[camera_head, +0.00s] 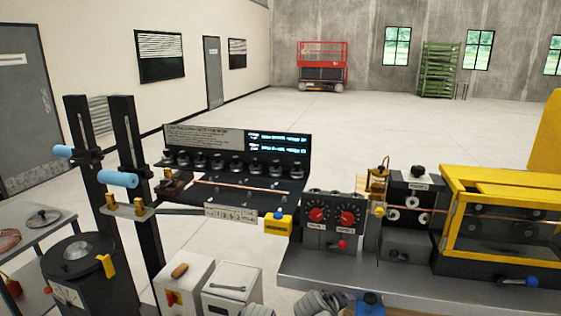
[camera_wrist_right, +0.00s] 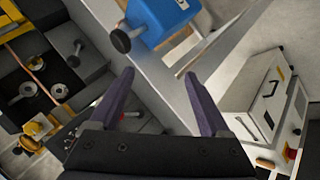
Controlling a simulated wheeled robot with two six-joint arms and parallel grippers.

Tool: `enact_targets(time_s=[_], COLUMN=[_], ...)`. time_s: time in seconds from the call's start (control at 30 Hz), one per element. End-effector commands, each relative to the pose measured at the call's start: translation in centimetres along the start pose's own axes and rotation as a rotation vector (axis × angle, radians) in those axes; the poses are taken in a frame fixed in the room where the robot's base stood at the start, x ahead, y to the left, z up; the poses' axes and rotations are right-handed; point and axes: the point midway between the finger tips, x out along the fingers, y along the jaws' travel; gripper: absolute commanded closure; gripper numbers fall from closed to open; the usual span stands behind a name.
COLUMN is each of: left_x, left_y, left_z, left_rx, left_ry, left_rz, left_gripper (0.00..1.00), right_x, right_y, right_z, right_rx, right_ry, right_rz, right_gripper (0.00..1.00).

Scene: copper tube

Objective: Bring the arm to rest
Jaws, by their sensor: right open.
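My right gripper (camera_wrist_right: 158,80) shows in the right wrist view with its two dark purple fingers spread apart and nothing between them. Beyond the fingertips is a grey bench edge with a blue block (camera_wrist_right: 160,16) that carries a black knob. The gripper looks apart from both. In the head view, grey rounded parts at the bottom centre look like my arm, but no gripper fingers can be made out there. My left gripper is not in view. A thin copper tube (camera_head: 240,187) runs along the black straightening unit (camera_head: 290,185) in the head view.
A metal bench (camera_head: 300,264) carries a box with red dials (camera_head: 331,216), a roller unit (camera_head: 412,200) and a yellow-framed machine (camera_head: 500,215). White boxes (camera_head: 232,288) stand left of the bench. A black drum (camera_head: 80,255) is at far left. Open floor lies behind.

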Motion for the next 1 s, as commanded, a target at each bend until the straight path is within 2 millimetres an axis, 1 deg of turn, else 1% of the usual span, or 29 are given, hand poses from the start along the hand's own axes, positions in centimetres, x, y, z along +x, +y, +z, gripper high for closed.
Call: enact_targets(time_s=[0.03,0.1,0.2,0.3,0.33,0.4,0.53,1.0], left_x=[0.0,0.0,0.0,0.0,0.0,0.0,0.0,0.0], left_y=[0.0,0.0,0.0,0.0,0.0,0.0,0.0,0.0], left_z=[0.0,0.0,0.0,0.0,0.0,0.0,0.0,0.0], left_rx=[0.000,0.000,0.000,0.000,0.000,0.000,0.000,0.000], left_ry=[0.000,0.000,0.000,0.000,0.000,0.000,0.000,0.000], left_rz=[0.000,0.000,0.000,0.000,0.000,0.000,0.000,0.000], left_gripper=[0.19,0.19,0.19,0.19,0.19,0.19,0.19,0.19], right_x=[-1.0,-2.5,-5.1,-7.4,-8.0,-9.0,-9.9,-9.9], right_y=[-3.0,-6.5,-10.6,-13.3,-13.8,-14.8,-15.6,-15.6], right_z=[1.9,4.2,6.8,8.6,9.0,9.7,10.2,10.2], right_rx=[0.020,0.033,0.027,0.011,0.005,-0.006,-0.016,-0.015], right_ry=[-0.080,-0.187,-0.313,-0.402,-0.423,-0.457,-0.486,-0.486], right_rz=[-0.100,-0.229,-0.387,-0.503,-0.530,-0.577,-0.616,-0.617], right_gripper=[0.19,0.19,0.19,0.19,0.19,0.19,0.19,0.19])
